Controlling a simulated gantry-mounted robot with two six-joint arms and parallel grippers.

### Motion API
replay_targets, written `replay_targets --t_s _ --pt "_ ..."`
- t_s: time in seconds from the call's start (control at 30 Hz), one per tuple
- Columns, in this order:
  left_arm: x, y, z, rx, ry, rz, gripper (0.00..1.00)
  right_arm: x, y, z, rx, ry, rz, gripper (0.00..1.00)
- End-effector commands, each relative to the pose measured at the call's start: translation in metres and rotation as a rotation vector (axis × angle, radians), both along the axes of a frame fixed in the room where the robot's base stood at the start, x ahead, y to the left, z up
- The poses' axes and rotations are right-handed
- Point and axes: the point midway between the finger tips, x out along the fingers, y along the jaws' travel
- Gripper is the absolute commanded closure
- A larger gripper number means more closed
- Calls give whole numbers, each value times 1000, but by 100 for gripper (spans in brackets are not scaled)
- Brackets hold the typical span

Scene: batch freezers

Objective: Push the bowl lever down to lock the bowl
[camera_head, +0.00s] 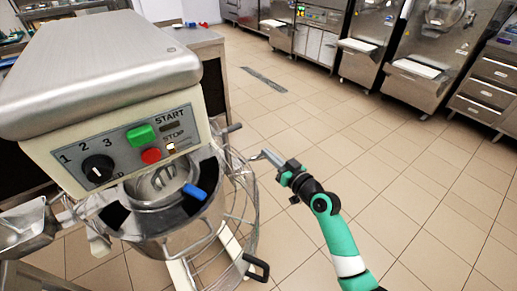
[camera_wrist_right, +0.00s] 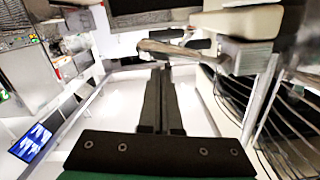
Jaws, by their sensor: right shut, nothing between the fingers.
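The mixer (camera_head: 105,75) stands at the left of the head view with its metal bowl (camera_head: 185,228) under the head and a wire guard around it. A short lever with a dark grip (camera_head: 232,128) sticks out from the mixer's right side; I cannot tell for certain that it is the bowl lever. My right gripper (camera_head: 265,157) is shut and empty, to the right of the mixer, below that grip in the picture. In the right wrist view a metal bar (camera_wrist_right: 185,48) crosses just beyond the shut fingers (camera_wrist_right: 163,72); contact is unclear. My left gripper is out of view.
The mixer's panel (camera_head: 130,145) has a green and a red button and a black dial. A blue handle (camera_head: 195,191) shows at the bowl, and a black handle (camera_head: 260,268) lower down. The tiled floor (camera_head: 400,185) to the right is clear. Steel machines (camera_head: 370,45) line the back.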

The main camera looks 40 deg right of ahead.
Motion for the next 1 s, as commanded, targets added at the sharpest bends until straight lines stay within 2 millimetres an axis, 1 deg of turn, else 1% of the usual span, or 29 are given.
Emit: replay_targets --t_s 0.03,0.23,0.8,0.93,1.0 --pt "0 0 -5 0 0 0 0 0 0 -4 -2 0 0 100" --pt "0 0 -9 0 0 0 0 0 0 -8 -5 -1 0 100" --pt "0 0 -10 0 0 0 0 0 0 -8 -6 0 0 100" --pt "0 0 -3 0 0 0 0 0 0 0 -7 -1 1 100" --pt "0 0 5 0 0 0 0 -1 -1 11 -7 -1 3 100"
